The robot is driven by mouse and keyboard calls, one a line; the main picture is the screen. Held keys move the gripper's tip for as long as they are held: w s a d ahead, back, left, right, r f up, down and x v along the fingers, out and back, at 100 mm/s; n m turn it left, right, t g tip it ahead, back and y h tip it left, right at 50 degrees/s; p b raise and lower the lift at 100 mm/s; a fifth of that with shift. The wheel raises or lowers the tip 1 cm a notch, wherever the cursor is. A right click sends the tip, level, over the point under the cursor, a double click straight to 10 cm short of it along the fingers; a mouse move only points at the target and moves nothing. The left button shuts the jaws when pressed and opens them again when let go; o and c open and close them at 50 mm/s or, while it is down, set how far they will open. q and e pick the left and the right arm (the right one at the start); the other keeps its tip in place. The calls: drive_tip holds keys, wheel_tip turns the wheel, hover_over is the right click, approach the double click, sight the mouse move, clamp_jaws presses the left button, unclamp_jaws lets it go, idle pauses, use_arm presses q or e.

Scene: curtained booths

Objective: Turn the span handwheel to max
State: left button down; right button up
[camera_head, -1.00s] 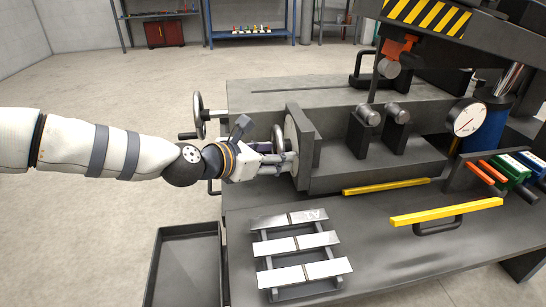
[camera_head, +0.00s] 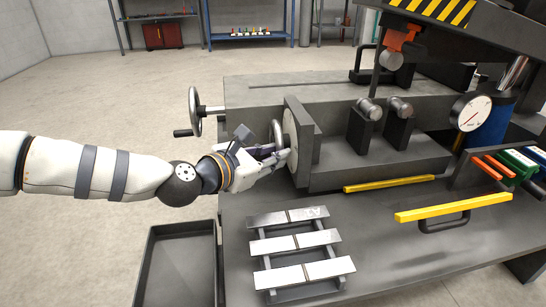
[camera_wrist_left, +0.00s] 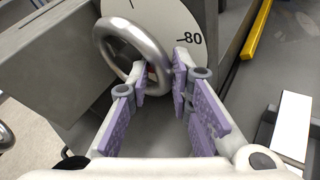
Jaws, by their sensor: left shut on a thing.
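A grey metal handwheel (camera_head: 276,131) stands in front of a round white dial (camera_head: 291,138) on the left end of the bench fixture. In the left wrist view the handwheel (camera_wrist_left: 101,38) is close and large, and the dial (camera_wrist_left: 185,22) behind it shows the mark 80. My left gripper (camera_head: 276,153) is at the handwheel's lower rim. In the left wrist view its purple-padded fingers (camera_wrist_left: 161,75) are shut on the lower right rim, with a gap between the pads nearer the palm. The dial's pointer cannot be made out. My right gripper is not in view.
A second handwheel (camera_head: 194,112) with a crank knob is left of the fixture. A rack with metal strips (camera_head: 295,242) stands on the bench below my gripper, beside a dark tray (camera_head: 178,265). Yellow bars (camera_head: 453,207) lie to the right.

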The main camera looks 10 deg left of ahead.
use_arm(q)
drive_tip(key=m+t+b, duration=0.1)
drive_tip(key=b, duration=0.1)
drive_tip(key=f+m+t+b, duration=0.1)
drive_tip(key=b, duration=0.1)
drive_tip(key=a+f+m+t+b, duration=0.1)
drive_tip(key=b, duration=0.2)
drive_tip(key=shift+w+h, duration=0.3)
drive_tip(key=shift+w, duration=0.05)
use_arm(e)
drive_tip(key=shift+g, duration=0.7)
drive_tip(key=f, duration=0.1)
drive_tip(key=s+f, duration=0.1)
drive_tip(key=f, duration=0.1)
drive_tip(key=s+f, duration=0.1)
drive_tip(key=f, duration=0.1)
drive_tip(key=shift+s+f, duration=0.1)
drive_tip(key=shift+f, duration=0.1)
use_arm(q)
drive_tip(key=shift+r, duration=0.15)
drive_tip(key=c, duration=1.4)
unclamp_jaws()
drive_tip(key=shift+o, duration=0.5)
drive_tip(key=shift+d, duration=0.1)
drive_tip(key=shift+s, duration=0.1)
drive_tip(key=v, duration=1.2)
drive_tip(key=shift+f, duration=0.25)
